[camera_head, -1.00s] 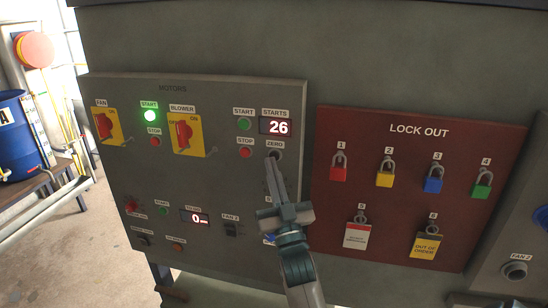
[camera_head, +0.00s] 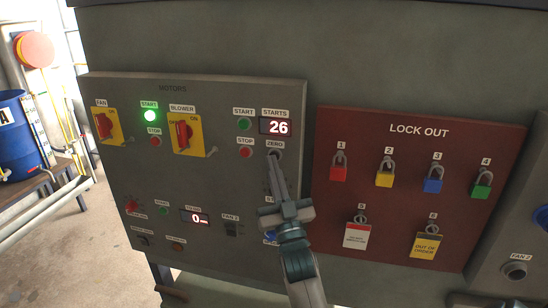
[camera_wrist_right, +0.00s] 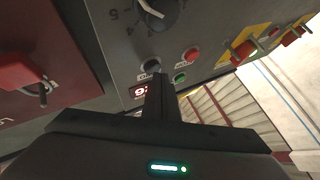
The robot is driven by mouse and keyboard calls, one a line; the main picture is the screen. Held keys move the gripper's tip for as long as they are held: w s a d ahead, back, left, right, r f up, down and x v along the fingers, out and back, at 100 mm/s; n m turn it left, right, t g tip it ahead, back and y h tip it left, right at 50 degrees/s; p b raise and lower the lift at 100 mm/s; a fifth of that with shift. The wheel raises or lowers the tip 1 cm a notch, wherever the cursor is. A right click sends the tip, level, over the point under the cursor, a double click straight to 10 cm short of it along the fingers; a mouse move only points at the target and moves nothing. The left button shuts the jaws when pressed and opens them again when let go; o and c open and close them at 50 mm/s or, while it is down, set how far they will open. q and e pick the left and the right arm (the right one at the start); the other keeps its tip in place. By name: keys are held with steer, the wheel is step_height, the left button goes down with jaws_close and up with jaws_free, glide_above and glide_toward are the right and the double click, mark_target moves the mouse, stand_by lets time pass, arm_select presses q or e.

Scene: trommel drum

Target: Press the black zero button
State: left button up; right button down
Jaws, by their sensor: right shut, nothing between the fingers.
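The black zero button (camera_head: 275,154) sits under the ZERO label on the grey motors panel (camera_head: 130,200). My right gripper (camera_head: 273,158) is shut and empty, with its tips at the button and partly hiding it. In the right wrist view the panel appears upside down, and the round black button (camera_wrist_right: 152,66) shows just beyond the shut fingertips (camera_wrist_right: 157,76). I cannot tell whether they touch it. The STARTS display (camera_head: 276,128) above the button reads 26. My left gripper is out of view.
A green start button (camera_head: 244,124) and a red stop button (camera_head: 245,153) are left of the zero button. The dark red lock-out board (camera_head: 400,180) with several padlocks is close on the right. A dial (camera_wrist_right: 156,10) shows in the wrist view.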

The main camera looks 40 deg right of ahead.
steer(key=shift+w+d, duration=0.25)
steer(key=shift+d, duration=0.05)
stand_by(0.5)
steer(key=shift+s+a, duration=0.6)
steer(key=shift+a, duration=0.1)
stand_by(0.5)
steer(key=shift+s+a+p, duration=0.6)
steer(key=shift+s+a, duration=1)
steer(key=shift+a, duration=0.3)
